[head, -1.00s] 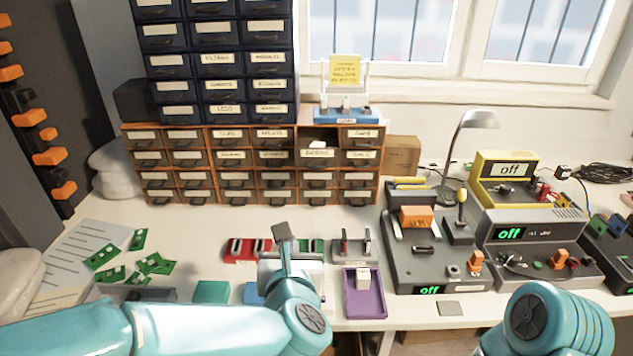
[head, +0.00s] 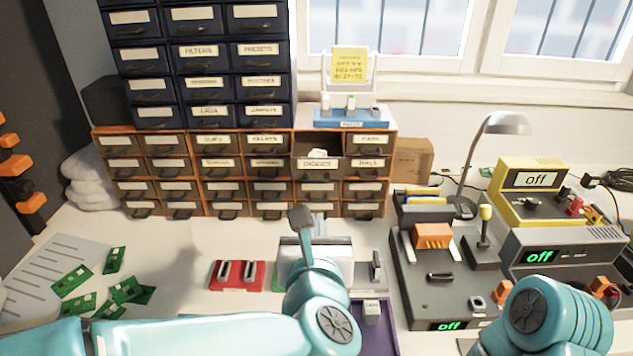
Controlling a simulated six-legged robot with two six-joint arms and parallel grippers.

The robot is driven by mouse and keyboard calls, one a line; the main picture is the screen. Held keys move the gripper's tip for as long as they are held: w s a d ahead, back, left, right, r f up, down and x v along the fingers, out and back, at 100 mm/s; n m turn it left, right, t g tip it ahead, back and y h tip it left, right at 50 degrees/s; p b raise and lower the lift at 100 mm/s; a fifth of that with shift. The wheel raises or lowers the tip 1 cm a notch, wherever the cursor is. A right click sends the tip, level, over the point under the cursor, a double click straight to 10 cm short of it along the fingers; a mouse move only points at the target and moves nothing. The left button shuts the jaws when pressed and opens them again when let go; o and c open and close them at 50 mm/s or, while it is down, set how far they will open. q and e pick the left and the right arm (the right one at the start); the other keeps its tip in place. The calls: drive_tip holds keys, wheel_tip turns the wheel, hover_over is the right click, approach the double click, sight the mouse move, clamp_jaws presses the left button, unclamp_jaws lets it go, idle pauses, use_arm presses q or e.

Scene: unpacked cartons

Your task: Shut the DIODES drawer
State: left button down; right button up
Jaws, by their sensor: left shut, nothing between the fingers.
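The DIODES drawer (head: 317,164) is in the upper part of the brown drawer cabinet (head: 245,135) in the head view. It is pulled out, with its label facing me, a dark gap above it and something white inside. My left gripper (head: 300,217) is shut and empty. It is raised in front of the cabinet, below and a little left of the drawer in the picture, and appears apart from it. My right gripper is out of view; only part of my right arm shows at the lower right.
A blue stand with a yellow note (head: 349,65) stands on the cabinet, beside a dark drawer tower (head: 195,80). A red tray (head: 238,275) and a purple tray (head: 385,340) lie near my left arm. A grey device (head: 415,305) and a lamp (head: 500,124) stand at right.

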sight(316, 182)
use_arm(q)
drive_tip(key=w+f, duration=0.1)
drive_tip(key=w, duration=0.3)
drive_tip(key=w+p, duration=0.1)
drive_tip(key=w, duration=0.4)
drive_tip(key=w+f+p, duration=0.1)
drive_tip(key=w, duration=0.3)
drive_tip(key=shift+w+f, duration=0.3)
drive_tip(key=shift+f, duration=0.05)
